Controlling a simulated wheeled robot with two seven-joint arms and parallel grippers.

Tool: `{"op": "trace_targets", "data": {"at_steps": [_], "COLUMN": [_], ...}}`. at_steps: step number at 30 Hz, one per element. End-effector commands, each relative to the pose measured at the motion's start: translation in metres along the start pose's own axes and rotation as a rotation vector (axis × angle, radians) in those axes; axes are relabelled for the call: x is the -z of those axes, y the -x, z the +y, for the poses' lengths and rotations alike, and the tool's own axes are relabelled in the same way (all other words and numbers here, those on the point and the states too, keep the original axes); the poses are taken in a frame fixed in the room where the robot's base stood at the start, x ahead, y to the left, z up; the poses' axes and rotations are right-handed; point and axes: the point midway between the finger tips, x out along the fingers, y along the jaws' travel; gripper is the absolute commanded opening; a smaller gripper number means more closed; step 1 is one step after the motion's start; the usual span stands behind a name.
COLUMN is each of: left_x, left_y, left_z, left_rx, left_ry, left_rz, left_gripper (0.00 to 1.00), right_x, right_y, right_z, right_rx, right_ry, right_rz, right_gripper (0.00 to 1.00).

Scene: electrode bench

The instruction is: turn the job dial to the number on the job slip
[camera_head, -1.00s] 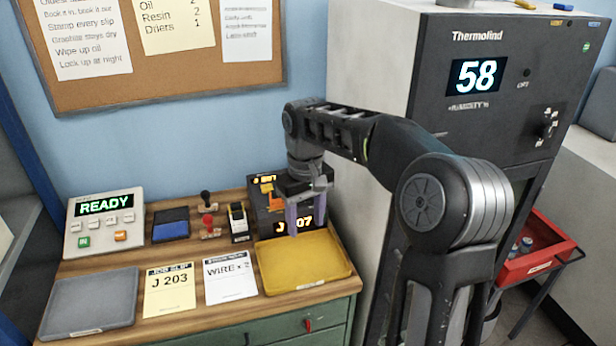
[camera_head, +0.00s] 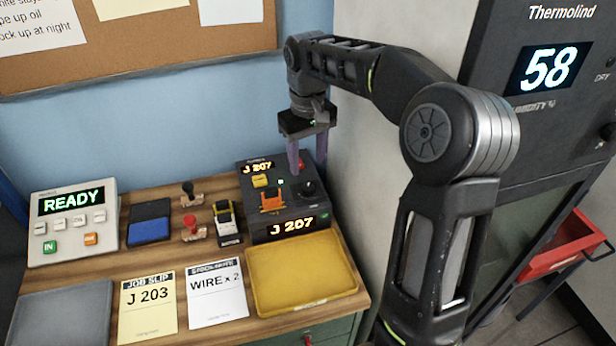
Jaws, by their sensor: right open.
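The job slip (camera_head: 148,306) is a yellow sheet reading "J 203", lying on the wooden bench. My right gripper (camera_head: 308,165) is open and empty, pointing down at the back right of the box. Its two purple fingers are apart, and the dial shows clear in front of them. My left gripper is not in view.
A yellow tray (camera_head: 301,273) lies in front of the box. A white "WIRE x 2" sheet (camera_head: 216,294), a grey tray (camera_head: 62,318), stamps, a blue ink pad (camera_head: 149,230) and a "READY" panel (camera_head: 72,223) fill the left. A grey cabinet stands at right.

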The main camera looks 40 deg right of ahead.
Motion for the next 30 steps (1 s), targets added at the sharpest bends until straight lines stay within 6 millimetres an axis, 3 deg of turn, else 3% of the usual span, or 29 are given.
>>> {"op": "trace_targets", "data": {"at_steps": [8,21,30], "left_x": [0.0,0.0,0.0], "left_y": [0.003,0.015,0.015], "left_z": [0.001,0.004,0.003], "left_rx": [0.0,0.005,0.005], "left_ry": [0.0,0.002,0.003], "left_rz": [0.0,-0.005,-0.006], "left_gripper": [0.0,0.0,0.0], "right_x": [-0.001,0.0,0.0], "right_y": [-0.01,-0.07,-0.079], "right_z": [0.0,0.001,0.0], "right_rx": [0.0,-0.001,0.0], "right_ry": [0.0,-0.001,-0.001], "right_rz": [-0.003,-0.002,0.0], "right_gripper": [0.5,0.5,0.5]}}
